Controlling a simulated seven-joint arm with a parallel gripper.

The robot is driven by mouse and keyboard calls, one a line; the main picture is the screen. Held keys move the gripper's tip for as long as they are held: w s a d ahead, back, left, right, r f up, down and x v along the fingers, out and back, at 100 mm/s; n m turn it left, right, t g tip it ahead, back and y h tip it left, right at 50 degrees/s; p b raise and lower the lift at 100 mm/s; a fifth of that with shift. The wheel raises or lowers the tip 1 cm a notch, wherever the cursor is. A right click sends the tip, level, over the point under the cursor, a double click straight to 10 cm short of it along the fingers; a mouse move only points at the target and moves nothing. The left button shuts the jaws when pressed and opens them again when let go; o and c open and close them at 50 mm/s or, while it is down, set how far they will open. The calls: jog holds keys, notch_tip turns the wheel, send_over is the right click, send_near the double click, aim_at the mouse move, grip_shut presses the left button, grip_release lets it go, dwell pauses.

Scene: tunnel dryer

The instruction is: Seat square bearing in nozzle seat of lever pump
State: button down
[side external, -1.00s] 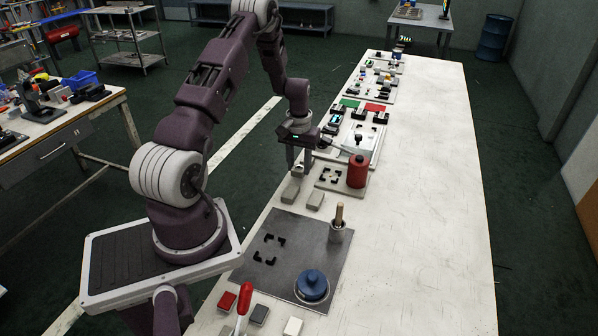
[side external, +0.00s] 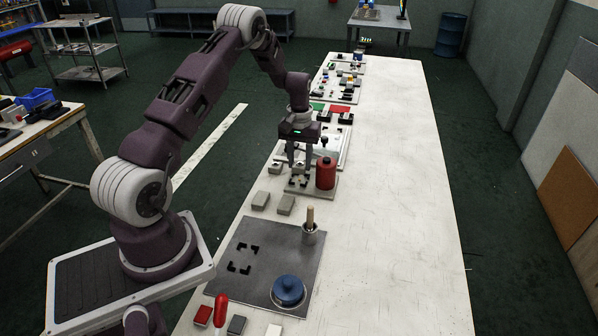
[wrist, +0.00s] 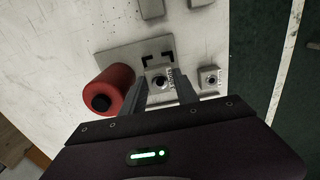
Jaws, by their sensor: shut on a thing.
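My gripper (side external: 299,176) points down over a small grey plate (side external: 322,190) that carries a red cylinder (side external: 326,174). The jaws (wrist: 160,92) are shut on a light grey square block with a dark round hole (wrist: 159,82), which I take for the square bearing. Black corner brackets (wrist: 150,62) mark a square seat on the plate. The block is at these brackets; the fingers hide its near side, and I cannot tell whether it rests on the plate or is just above it. Lettering beside the hole is unreadable.
A similar holed block (wrist: 210,79) lies beside the plate. Grey blocks (side external: 260,200) (side external: 285,204) lie nearer the camera. A dark plate (side external: 262,262) bears a wooden-handled post (side external: 310,226), a blue knob (side external: 288,291) and more brackets. The table's right side (side external: 395,200) is clear.

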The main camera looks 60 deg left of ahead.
aim_at(300, 164)
jog(key=shift+f, duration=1.85)
jog(key=c, duration=0.9)
grip_release()
notch_tip(300, 164, up, 13)
jog(key=s+d+r+m+t, duration=0.15)
jog(key=s+d+r, duration=0.25)
jog(key=d+r, duration=0.55)
jog(key=s+d+r+m+t, duration=0.1)
jog(key=s+d+r+m, duration=0.25)
jog(key=d+r, duration=0.6)
jog(key=s+d+m+t, duration=0.1)
jog(key=s+d, duration=0.2)
jog(key=s, duration=0.3)
jog(key=s+d+m+t, duration=0.1)
jog(key=s+d, duration=0.2)
jog(key=s, duration=0.4)
jog(key=s+d+r+m+t, duration=0.1)
jog(key=s+d+m, duration=0.1)
jog(key=s, duration=0.4)
jog(key=shift+s+d, duration=0.3)
jog(key=shift+d, duration=0.4)
